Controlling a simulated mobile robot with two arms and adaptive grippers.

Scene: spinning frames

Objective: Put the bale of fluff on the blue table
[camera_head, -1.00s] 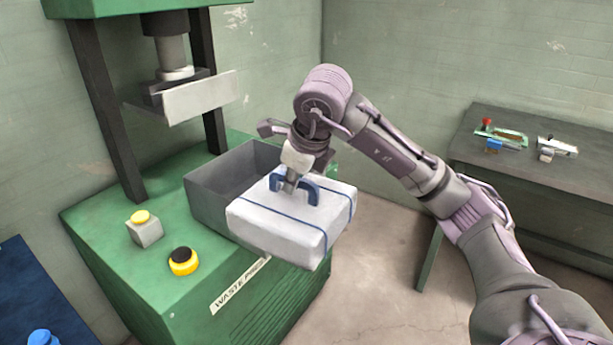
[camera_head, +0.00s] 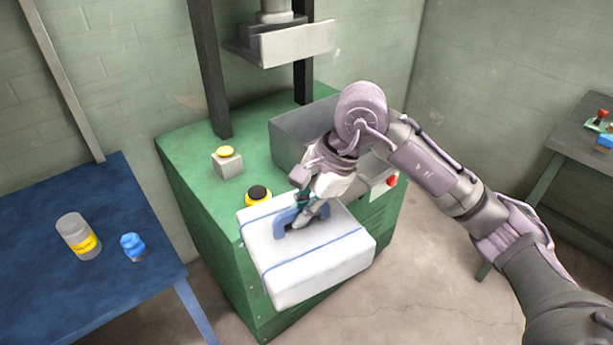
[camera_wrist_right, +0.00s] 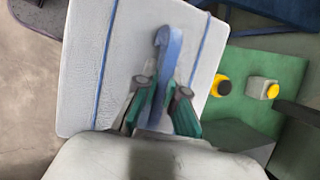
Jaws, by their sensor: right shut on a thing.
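The bale of fluff (camera_head: 318,268) is a white block with blue straps and a blue handle (camera_head: 297,220) on top. My right gripper (camera_head: 300,222) is shut on the handle and holds the bale, a little tilted, in front of the green press. In the right wrist view, the gripper fingers (camera_wrist_right: 165,105) close around the handle, with the white bale (camera_wrist_right: 125,60) below. The blue table (camera_head: 60,215) stands at the left, apart from the bale. My left gripper is out of view.
A grey jar with a yellow label (camera_head: 78,236) and a small blue object (camera_head: 133,247) stand on the blue table; its back and far left are bare. The green press (camera_head: 190,150) carries a yellow button (camera_head: 226,153), a black-and-yellow knob (camera_head: 258,193) and a grey bin (camera_head: 290,135).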

